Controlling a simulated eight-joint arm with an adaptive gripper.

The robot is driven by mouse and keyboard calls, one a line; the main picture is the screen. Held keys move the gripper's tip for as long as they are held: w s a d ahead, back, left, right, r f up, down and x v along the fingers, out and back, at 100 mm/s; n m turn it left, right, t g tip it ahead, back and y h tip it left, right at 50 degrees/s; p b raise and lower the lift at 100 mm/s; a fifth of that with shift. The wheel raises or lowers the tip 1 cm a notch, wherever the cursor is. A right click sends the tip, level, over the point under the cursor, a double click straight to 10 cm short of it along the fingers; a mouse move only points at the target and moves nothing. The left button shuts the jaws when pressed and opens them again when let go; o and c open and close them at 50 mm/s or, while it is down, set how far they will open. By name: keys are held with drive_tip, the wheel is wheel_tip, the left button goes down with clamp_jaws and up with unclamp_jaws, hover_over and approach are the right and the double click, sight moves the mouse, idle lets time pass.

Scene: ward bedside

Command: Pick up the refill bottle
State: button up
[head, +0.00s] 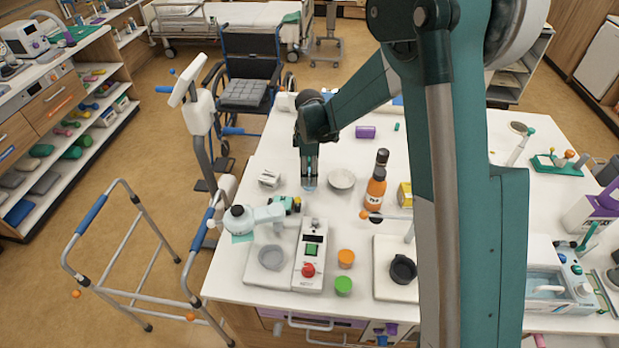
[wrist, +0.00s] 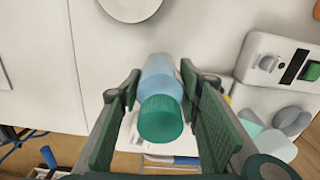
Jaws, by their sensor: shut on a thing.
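The refill bottle (wrist: 161,95), light blue and clear with a ribbed green cap, is between the two finger pads of my gripper (wrist: 160,105) in the wrist view. The pads close on its sides, and its cap faces the camera. In the head view my gripper (head: 309,178) points down over the table's left part, shut on the bottle. Only a small bluish bit of the bottle shows there at the fingertips. I cannot tell whether its base touches the table.
A small pale box (head: 268,179) is to the left. A control box with green and red buttons (head: 311,257) and a pump-like device (head: 240,218) are nearer.

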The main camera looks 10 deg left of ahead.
drive_tip(key=shift+r, duration=3.8)
